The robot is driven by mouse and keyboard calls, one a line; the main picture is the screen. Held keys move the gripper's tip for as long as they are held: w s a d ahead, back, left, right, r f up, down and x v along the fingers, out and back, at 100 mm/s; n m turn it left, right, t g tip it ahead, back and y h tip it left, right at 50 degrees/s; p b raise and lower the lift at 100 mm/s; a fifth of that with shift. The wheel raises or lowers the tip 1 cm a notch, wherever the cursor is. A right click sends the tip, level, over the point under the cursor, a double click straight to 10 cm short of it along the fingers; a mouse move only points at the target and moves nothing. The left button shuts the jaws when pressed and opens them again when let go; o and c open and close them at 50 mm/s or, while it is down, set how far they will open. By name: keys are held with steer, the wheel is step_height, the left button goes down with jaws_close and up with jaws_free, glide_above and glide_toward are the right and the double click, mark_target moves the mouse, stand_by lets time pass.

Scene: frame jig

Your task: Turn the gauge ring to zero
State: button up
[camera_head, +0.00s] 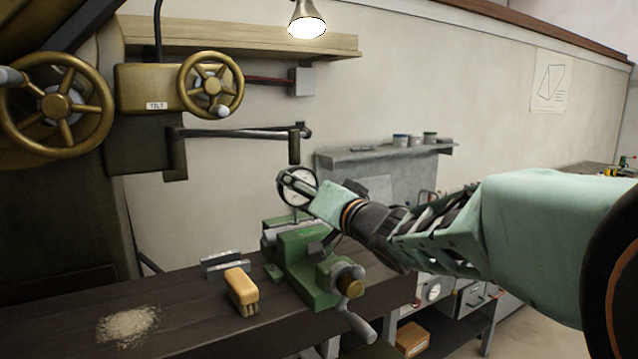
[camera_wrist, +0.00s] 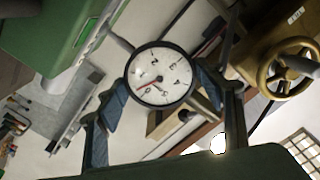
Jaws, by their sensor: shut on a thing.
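The gauge (camera_head: 293,203) is a round white dial in a dark ring, standing above the green vise (camera_head: 295,260). In the wrist view the gauge face (camera_wrist: 158,75) is seen head-on, turned so its marks are tilted. A red needle points to the lower left, close to what looks like the 0 mark; the exact offset is too small to tell. My gripper (camera_head: 300,188) reaches in from the right and is shut on the gauge ring. In the wrist view its blue-padded fingers sit on the left and right of the ring.
A wooden brush (camera_head: 241,287), a metal block (camera_head: 222,262) and a pile of shavings (camera_head: 128,325) lie on the dark bench left of the vise. A machine with brass handwheels (camera_head: 210,85) stands at the left. Its crank arm (camera_head: 240,132) hangs above the gauge.

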steer(key=shift+r+m+p, duration=0.1)
steer(key=shift+m+p, duration=1.4)
steer(key=shift+p, duration=0.15)
steer(key=o, duration=0.6)
steer(key=shift+s, duration=0.1)
steer(key=p+v, duration=0.1)
steer(key=v, duration=0.6)
steer(key=shift+a, duration=0.1)
